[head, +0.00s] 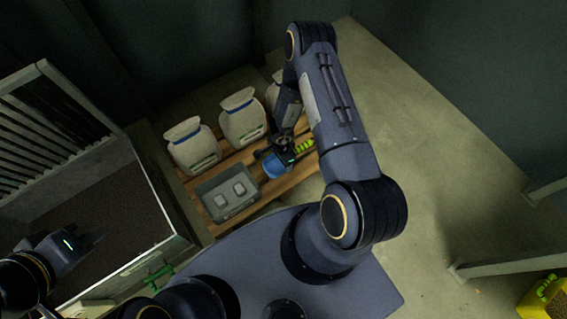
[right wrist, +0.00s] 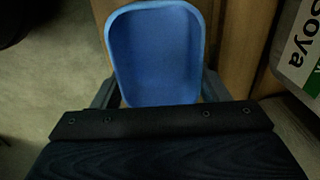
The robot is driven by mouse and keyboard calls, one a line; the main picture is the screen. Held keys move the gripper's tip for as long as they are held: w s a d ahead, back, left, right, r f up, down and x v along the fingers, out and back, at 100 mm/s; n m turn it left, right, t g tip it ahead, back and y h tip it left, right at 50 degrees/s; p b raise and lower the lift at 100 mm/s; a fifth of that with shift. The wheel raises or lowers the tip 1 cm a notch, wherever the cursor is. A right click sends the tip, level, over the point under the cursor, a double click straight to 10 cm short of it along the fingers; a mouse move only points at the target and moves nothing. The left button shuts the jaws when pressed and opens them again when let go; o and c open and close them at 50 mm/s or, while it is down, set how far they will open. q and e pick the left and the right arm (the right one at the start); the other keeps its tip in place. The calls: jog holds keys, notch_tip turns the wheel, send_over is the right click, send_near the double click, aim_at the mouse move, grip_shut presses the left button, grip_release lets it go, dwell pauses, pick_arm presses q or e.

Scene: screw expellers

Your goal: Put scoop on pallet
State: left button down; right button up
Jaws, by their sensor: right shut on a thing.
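The blue scoop (head: 273,168) is over the wooden pallet (head: 290,184) in the head view. My right gripper (head: 279,157) reaches down there and is shut on the scoop. In the right wrist view the blue scoop bowl (right wrist: 157,52) shows between the fingers, with wood behind it. Its handle is hidden by the gripper. I cannot tell whether the scoop touches the boards. My left gripper (head: 88,243) is at the far left, away from the pallet; its finger gap is unclear.
White sacks (head: 242,116) stand along the pallet's back. A grey bin (head: 228,192) sits at its front, left of the scoop. A green-yellow object (head: 305,146) lies right of the scoop. A metal-framed machine (head: 110,225) borders the left. A yellow container (head: 543,298) is lower right.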

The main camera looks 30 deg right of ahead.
jog(key=shift+w+d+f, duration=0.1)
jog(key=shift+d+f, duration=0.25)
jog(key=shift+f, duration=0.15)
jog(key=shift+d+f+b, duration=0.15)
jog(key=shift+f+b, duration=0.7)
jog(key=shift+f, duration=0.75)
jog(key=shift+f, duration=0.2)
jog(key=o, duration=1.1)
jog(key=shift+r, duration=0.1)
jog(key=shift+c, duration=0.2)
